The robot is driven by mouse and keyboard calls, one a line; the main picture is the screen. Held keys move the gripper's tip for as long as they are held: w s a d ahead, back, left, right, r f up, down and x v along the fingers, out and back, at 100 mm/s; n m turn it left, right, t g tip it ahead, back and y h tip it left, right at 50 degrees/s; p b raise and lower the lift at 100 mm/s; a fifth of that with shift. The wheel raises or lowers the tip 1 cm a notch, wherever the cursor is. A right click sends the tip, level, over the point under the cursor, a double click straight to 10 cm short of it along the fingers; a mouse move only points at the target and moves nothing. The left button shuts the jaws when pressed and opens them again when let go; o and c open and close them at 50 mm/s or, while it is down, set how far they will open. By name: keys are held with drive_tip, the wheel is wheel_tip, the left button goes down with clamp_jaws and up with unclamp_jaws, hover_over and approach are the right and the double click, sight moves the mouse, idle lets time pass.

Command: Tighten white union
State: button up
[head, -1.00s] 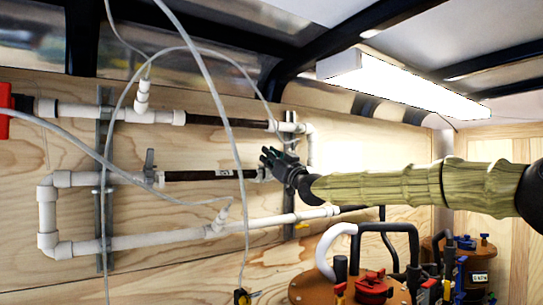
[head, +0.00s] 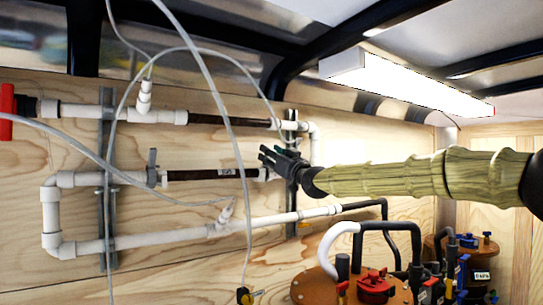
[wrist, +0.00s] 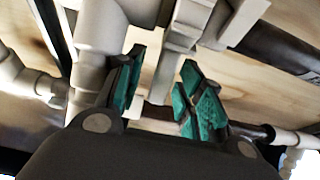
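My gripper (head: 274,158) is in front of the right end of the middle pipe run in the head view. In the wrist view its two green-padded fingers (wrist: 162,95) stand apart with a gap between them. A white stepped fitting (wrist: 187,28), which may be the white union, lies just beyond the fingertips. A thick white pipe (wrist: 102,30) runs close beside the left finger. In the head view a white fitting (head: 264,174) shows at the end of the dark pipe, partly hidden by my gripper. I cannot tell whether a finger touches anything.
White and dark pipes are clamped to a plywood wall (head: 350,150) on metal struts (head: 107,215). Loose clear hoses (head: 222,105) hang in front. A red valve handle (head: 7,112) is at far left. Brown-topped drums (head: 310,288) with black pipes stand at lower right.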

drive_tip(key=v, duration=1.2)
